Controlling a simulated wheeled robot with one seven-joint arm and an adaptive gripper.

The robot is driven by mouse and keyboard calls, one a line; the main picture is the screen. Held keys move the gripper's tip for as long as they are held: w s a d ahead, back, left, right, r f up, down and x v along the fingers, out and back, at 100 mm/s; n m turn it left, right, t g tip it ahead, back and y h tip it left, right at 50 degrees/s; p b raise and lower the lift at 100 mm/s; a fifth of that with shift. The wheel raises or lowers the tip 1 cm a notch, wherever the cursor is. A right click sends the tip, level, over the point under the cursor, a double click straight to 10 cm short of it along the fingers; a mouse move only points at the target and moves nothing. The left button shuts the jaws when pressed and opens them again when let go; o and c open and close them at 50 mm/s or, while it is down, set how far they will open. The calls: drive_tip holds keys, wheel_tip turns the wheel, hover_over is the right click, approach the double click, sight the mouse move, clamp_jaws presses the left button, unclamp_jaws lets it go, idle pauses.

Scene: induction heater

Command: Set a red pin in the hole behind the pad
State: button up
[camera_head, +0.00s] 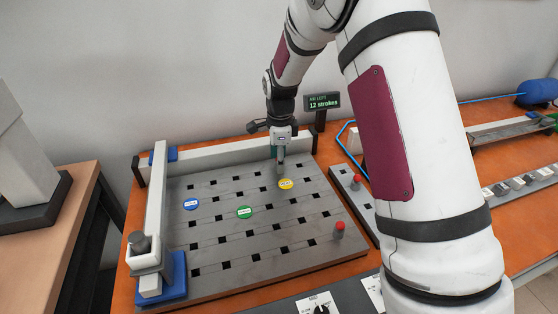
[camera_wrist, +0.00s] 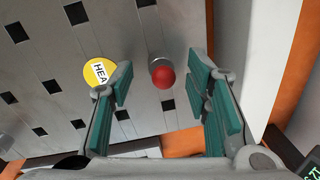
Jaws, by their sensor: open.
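The grey slotted plate (camera_head: 215,248) carries a blue pad (camera_head: 191,204), a green pad (camera_head: 244,212) and a yellow pad (camera_head: 286,184). My gripper (camera_head: 280,170) is low over the plate, just behind the yellow pad. In the wrist view its jaws (camera_wrist: 164,92) are open, with a red-topped pin (camera_wrist: 163,76) between them, apart from both. This pin seems to stand on the plate beside the yellow pad (camera_wrist: 99,73), whose label reads "HEA". How deep it sits is not clear. Another red pin (camera_head: 339,230) stands at the plate's front right corner.
A red pin (camera_head: 356,180) stands in a side rack (camera_head: 345,192) right of the plate. A pale bar (camera_head: 220,155) runs along the back, and another (camera_head: 158,200) along the left. A display (camera_head: 322,101) behind reads "12 strokes".

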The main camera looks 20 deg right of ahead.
wheel_tip(320, 180, up, 11)
drive_tip(key=s, duration=0.1)
idle(0.3)
drive_tip(key=shift+s+a+r, duration=0.1)
drive_tip(key=shift+s, duration=0.05)
drive_tip(key=s+r+n+t+p, duration=0.1)
drive_tip(key=s+r+n, duration=0.4)
drive_tip(key=s+r, duration=0.3)
drive_tip(key=s+r+n+t+p, duration=0.1)
drive_tip(key=s+r+n, duration=0.4)
drive_tip(key=s, duration=0.5)
drive_tip(key=s+n+t+p, duration=0.1)
drive_tip(key=s+n, duration=0.9)
drive_tip(key=s, duration=0.9)
drive_tip(key=shift+s+d+r+p, duration=0.15)
drive_tip(key=shift+d+r+p, duration=0.15)
drive_tip(key=shift+r, duration=0.15)
drive_tip(key=shift+d, duration=0.1)
